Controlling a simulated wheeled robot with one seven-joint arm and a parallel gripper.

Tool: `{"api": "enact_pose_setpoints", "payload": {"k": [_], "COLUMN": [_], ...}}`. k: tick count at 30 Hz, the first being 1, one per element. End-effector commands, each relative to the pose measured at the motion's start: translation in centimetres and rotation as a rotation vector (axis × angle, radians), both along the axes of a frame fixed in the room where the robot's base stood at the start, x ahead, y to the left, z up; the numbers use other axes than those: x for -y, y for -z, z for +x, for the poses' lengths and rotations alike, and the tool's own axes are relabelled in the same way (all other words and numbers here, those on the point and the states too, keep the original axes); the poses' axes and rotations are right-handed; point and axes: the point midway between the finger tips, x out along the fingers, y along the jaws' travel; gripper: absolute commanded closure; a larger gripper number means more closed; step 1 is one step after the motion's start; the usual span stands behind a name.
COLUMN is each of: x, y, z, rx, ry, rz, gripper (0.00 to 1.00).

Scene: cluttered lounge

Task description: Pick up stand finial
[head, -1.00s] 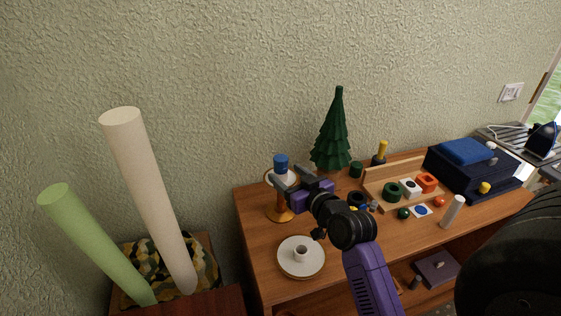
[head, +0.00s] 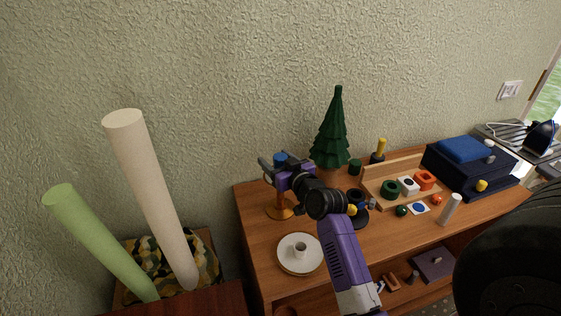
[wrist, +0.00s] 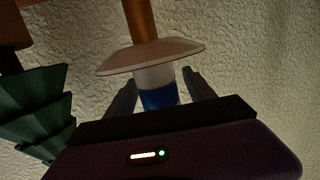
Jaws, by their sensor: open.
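The stand finial is a blue cap (head: 280,158) at the top of a wooden stand (head: 280,210) on the left of the cabinet. In the wrist view the blue finial (wrist: 159,99) sits against a white collar (wrist: 155,76), beside a pale disc (wrist: 150,57) on the orange-brown post (wrist: 140,20). My gripper (head: 271,171) is at the top of the stand and partly hides it. In the wrist view my open gripper (wrist: 160,76) has one finger on each side of the finial and collar, with visible gaps. The wrist view is dark.
A green toy tree (head: 332,135) stands close right of the stand. A white dish (head: 301,254) lies in front. A wooden tray (head: 384,198) with small blocks and a dark blue box (head: 470,168) are farther right. Two tall tubes (head: 148,190) lean at left.

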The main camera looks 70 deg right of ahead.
Motion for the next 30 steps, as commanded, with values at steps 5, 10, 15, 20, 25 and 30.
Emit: {"api": "enact_pose_setpoints", "payload": {"k": [5,10,15,20,25,30], "x": [0.0,0.0,0.0,0.0,0.0,-0.1], "y": [0.0,0.0,0.0,-0.1,-1.0,-3.3], "z": [0.0,0.0,0.0,0.0,0.0,0.0], "rx": [0.0,0.0,0.001,0.001,0.001,0.004], "ry": [0.0,0.0,0.0,0.0,-0.002,-0.001], "rz": [0.0,0.0,-0.001,-0.001,-0.003,-0.005], "gripper": [0.53,0.86,1.0,1.0,1.0,1.0]}}
